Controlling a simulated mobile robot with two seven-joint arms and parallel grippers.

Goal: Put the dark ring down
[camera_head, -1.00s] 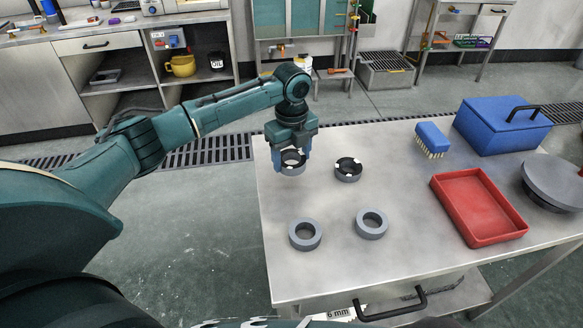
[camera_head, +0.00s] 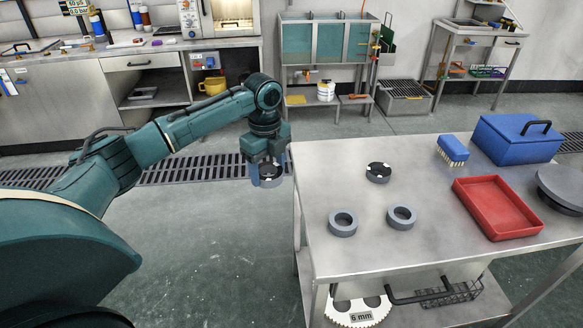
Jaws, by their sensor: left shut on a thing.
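My left gripper (camera_head: 267,178) points down, shut on the dark ring (camera_head: 271,182), which has pale marks in its bore. Its fingers hide part of the ring. In the picture, gripper and ring show just left of the table's left edge, against the floor; their height is hard to tell. A similar ring with a dark inside and pale marks (camera_head: 378,173) lies on the steel table (camera_head: 440,262). Two plain grey rings, a left one (camera_head: 343,223) and a right one (camera_head: 401,217), lie nearer the front. My right gripper is not in view.
A red tray (camera_head: 497,208), a blue brush (camera_head: 452,149), a blue box with a handle (camera_head: 516,139) and a round grey plate (camera_head: 563,187) occupy the table's right side. A wire basket (camera_head: 450,294) shows below. The table's left part has bare room around the rings.

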